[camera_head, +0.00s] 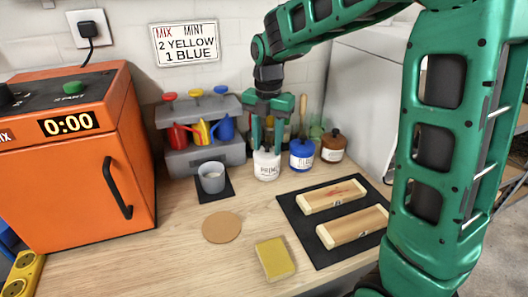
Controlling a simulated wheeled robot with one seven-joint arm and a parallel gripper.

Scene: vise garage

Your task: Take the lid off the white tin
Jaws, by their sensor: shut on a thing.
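The white tin (267,172) stands upright on the wooden bench, in front of the right end of the grey rack, with dark lettering on its front. My gripper (268,149) is directly above it, pointing down. Its green fingers are shut at the top of the tin, on its lid. The fingers hide much of the lid, and it appears to sit on the tin, with no gap that I can make out.
A blue tin (302,155) and a brown jar (333,147) stand close to the right. A grey cup (212,177) is to the left. A black mat (334,256) with two wooden blocks, a yellow sponge (274,258) and a round coaster (221,227) lie in front.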

